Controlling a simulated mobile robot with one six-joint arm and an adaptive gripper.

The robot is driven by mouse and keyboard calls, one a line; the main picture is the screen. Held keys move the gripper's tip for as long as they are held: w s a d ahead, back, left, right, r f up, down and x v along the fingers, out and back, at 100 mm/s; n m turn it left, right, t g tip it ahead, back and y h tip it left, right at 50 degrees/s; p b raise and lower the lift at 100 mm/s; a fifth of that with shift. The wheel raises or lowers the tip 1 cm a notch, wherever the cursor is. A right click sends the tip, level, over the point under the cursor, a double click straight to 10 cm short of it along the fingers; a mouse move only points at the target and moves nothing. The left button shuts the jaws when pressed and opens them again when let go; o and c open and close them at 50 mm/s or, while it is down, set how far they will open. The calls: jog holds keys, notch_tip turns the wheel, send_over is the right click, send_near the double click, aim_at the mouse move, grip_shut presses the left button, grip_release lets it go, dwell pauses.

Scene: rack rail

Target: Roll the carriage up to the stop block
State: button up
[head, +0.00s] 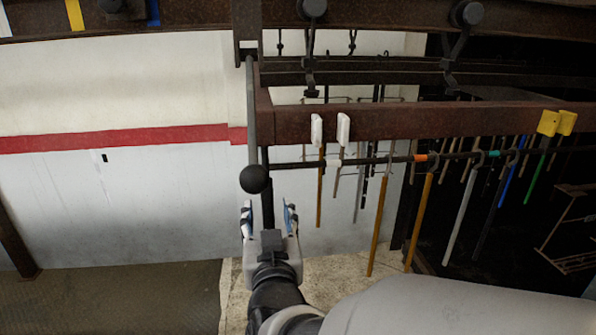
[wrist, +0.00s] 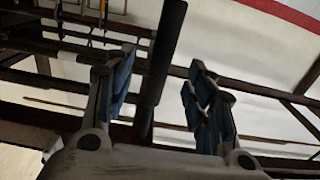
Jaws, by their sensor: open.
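A dark bracket (head: 247,35) hangs from the overhead beam, with a grey rod (head: 251,110) below it ending in a black ball (head: 254,179); it looks like the carriage and its pull rod. My gripper (head: 268,207) is open below and beside the ball, with blue-padded fingers. In the wrist view a dark round bar (wrist: 160,70) passes between the open fingers, with a gap on both sides. Contact is not visible. A yellow piece (head: 75,14) and a blue piece (head: 153,12) sit on the beam at upper left. I cannot tell which part is the stop block.
A rusty rack beam (head: 410,120) runs to the right of the rod, with white hooks (head: 317,130) and yellow hooks (head: 548,122). Several long-handled tools hang below it. The white wall (head: 110,200) with a red stripe fills the left; space before it is clear.

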jog(key=shift+x, duration=1.35)
jog(key=shift+r, duration=0.1)
jog(key=shift+c, duration=0.6)
grip_shut()
